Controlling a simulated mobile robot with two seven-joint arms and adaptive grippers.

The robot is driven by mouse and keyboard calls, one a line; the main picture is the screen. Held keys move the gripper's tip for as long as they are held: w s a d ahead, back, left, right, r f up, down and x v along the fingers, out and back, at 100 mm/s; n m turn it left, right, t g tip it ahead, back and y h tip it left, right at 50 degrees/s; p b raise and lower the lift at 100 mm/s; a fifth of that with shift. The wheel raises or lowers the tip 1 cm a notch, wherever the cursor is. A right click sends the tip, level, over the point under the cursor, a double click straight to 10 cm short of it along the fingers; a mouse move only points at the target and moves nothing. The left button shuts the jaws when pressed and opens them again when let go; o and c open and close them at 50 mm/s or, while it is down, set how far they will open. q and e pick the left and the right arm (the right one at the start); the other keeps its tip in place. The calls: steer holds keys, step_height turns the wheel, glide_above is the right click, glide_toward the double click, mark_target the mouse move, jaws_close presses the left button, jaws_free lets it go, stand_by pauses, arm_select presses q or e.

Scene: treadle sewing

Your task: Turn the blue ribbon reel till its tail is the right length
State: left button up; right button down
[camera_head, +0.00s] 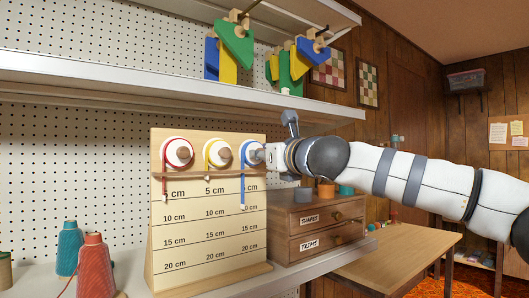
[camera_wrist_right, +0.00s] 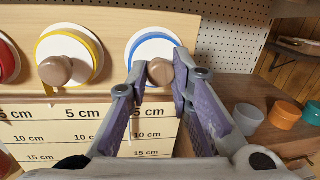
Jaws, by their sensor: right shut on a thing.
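The blue ribbon reel (camera_head: 246,147) is the rightmost of three reels on the upright wooden board (camera_head: 160,245). Its blue tail (camera_head: 243,192) hangs down past the 5 cm mark, with its end close to the 10 cm label. In the right wrist view the reel (camera_wrist_right: 148,40) is a white disc with a blue rim and a brown wooden knob (camera_wrist_right: 160,72). My right gripper (camera_wrist_right: 160,80) is shut on that knob, a finger on each side. The fingers hide much of the tail there. My left gripper is not in view.
A red reel (camera_head: 178,153) and a yellow reel (camera_head: 217,153) sit to the left on the board. A drawer chest (camera_head: 318,229) with small pots stands right of it, below my arm. Thread cones (camera_head: 92,266) stand front left. A shelf (camera_head: 190,77) with coloured hanging pieces is above.

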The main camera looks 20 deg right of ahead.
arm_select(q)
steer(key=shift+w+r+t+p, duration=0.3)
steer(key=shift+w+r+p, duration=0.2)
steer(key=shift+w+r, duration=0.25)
arm_select(e)
steer(key=shift+d+r+m+h, duration=0.1)
steer(key=shift+r+m+h, duration=0.1)
steer(key=shift+m, duration=0.95)
steer(key=shift+r+m+h, duration=0.1)
steer(key=shift+r+m, duration=0.1)
steer(key=shift+m, duration=0.95)
steer(key=c, duration=1.7)
jaws_free()
steer(key=shift+o, duration=1.3)
steer(key=shift+f+g, duration=0.2)
steer(key=shift+g, duration=0.2)
steer(key=s+d, duration=0.2)
steer(key=s, duration=0.9)
steer(key=shift+s+r, duration=0.15)
steer(key=shift+s, duration=0.25)
